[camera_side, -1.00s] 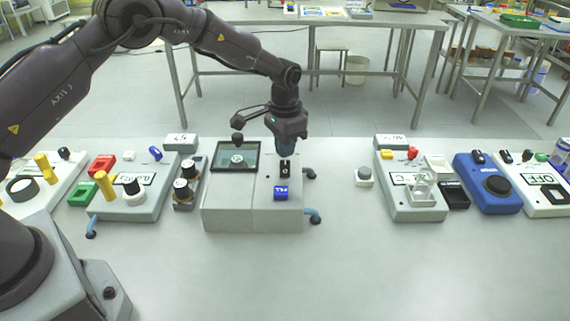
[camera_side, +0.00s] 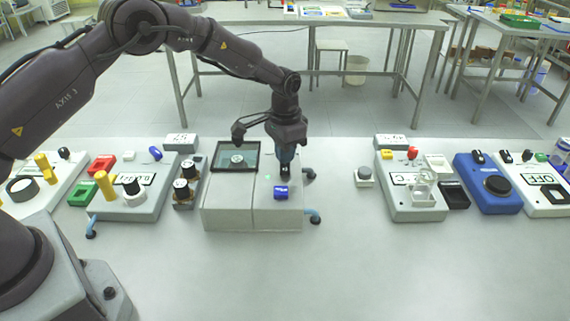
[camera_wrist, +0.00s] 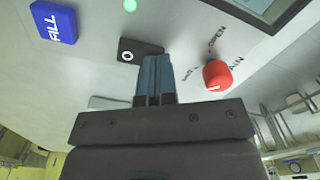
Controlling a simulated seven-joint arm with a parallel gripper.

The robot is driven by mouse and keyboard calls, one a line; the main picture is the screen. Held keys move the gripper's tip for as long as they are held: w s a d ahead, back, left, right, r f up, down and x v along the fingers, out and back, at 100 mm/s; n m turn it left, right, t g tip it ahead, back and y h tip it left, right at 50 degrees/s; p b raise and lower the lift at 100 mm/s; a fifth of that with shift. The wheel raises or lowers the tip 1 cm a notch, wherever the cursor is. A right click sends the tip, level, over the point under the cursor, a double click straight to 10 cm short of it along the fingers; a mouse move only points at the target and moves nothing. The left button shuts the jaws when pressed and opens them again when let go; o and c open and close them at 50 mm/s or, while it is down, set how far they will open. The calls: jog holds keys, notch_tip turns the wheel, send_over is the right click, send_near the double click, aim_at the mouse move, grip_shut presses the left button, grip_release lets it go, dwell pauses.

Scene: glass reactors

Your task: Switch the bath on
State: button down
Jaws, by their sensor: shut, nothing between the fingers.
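The bath is a light grey box (camera_side: 229,202) with a dark-framed tank (camera_side: 223,158) on its left half. On its right half is a black rocker switch with a white 0 mark, seen in the wrist view (camera_wrist: 125,56). My gripper (camera_side: 285,168) points down over this switch. In the wrist view its blue-grey fingers (camera_wrist: 155,62) are together and empty, with the tips at the switch's edge and covering part of it. I cannot tell whether they press it. A small green lamp (camera_wrist: 130,5) shows near the switch.
Other devices stand left, including a grey one with a black knob (camera_side: 131,186), and right, including a blue one (camera_side: 476,186). Bench space in front is clear.

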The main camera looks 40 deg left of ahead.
jog(key=shift+r, duration=3.45)
jog(key=shift+s+f+n+g, duration=0.15)
jog(key=shift+s+f, duration=0.25)
jog(key=shift+s, duration=0.25)
jog(key=shift+s+f+n+g, duration=0.15)
jog(key=shift+s+f, duration=0.2)
jog(key=shift+s, duration=0.25)
jog(key=s+r+t, duration=0.2)
jog(key=s+r, duration=0.5)
jog(key=s, duration=0.3)
jog(key=s+a+r+n+t, duration=0.1)
jog(key=s+r+t, duration=0.1)
jog(key=s+r, duration=0.5)
jog(key=s+r+n+t, duration=0.1)
jog(key=s+r+t, duration=0.1)
jog(key=s+r, duration=0.5)
jog(key=s, duration=0.6)
jog(key=shift+s+a, duration=0.35)
jog(key=shift+a, duration=0.05)
